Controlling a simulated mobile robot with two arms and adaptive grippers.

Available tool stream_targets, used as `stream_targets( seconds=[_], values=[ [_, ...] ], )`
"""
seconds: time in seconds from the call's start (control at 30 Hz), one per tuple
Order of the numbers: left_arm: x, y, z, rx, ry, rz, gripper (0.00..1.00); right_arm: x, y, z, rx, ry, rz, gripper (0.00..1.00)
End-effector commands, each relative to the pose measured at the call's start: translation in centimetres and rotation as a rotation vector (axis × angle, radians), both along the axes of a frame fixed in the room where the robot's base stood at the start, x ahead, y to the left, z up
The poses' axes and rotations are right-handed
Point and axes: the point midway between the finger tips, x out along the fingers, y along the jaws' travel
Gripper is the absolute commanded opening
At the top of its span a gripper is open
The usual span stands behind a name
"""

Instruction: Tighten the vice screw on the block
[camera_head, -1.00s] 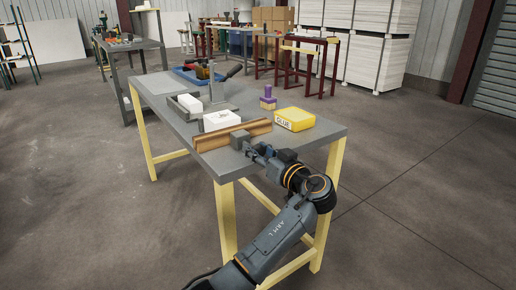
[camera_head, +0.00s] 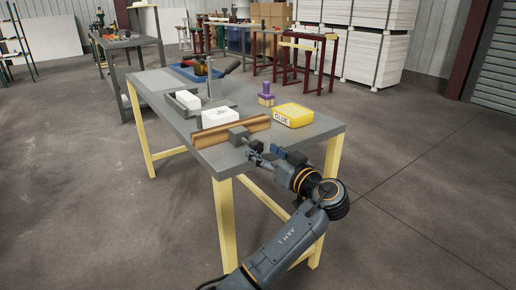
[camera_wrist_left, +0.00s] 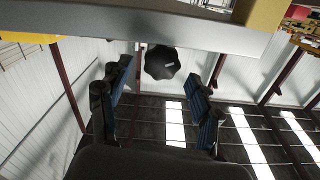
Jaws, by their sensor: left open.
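The vice shows in the head view as a grey block (camera_head: 238,135) against a brown wooden bar (camera_head: 205,142) at the table's near edge. A white block (camera_head: 218,117) sits just behind the bar. In the left wrist view, a black lobed knob (camera_wrist_left: 161,62), which looks like the vice screw's handle, lies ahead below a grey table edge. My left gripper (camera_head: 258,150) is open at the table's near edge, close to the vice. In the left wrist view its fingers (camera_wrist_left: 160,100) stand apart on both sides of the knob's line, with nothing between them. My right gripper is out of view.
The grey worktable (camera_head: 200,150) has yellow legs. A yellow glue container (camera_head: 293,115) and a purple-topped stamp-like piece (camera_head: 266,95) stand right of the vice. A grey holder with a white piece (camera_head: 187,97) stands behind it. A blue tray (camera_head: 190,72) is farther back. The floor at right is clear.

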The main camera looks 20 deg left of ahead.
Motion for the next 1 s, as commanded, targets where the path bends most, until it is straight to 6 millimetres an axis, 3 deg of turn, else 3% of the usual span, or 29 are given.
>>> stream_targets(
  seconds=[0.27,0.67,0.77,0.87,1.0],
  values=[
    [-2.2,-2.8,0.0,0.000,0.001,0.000,0.64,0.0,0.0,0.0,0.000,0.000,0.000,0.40],
    [-2.4,-2.9,-0.5,-0.006,0.013,-0.003,0.64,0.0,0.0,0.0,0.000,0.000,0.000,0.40],
    [-2.8,-2.2,-3.3,-0.036,0.083,-0.027,0.64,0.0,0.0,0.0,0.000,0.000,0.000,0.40],
    [-4.0,-1.0,-8.8,-0.102,0.219,-0.085,0.64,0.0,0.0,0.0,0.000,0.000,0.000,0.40],
    [-8.1,0.7,-18.3,-0.227,0.455,-0.225,0.64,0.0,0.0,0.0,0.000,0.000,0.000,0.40]
  ],
)
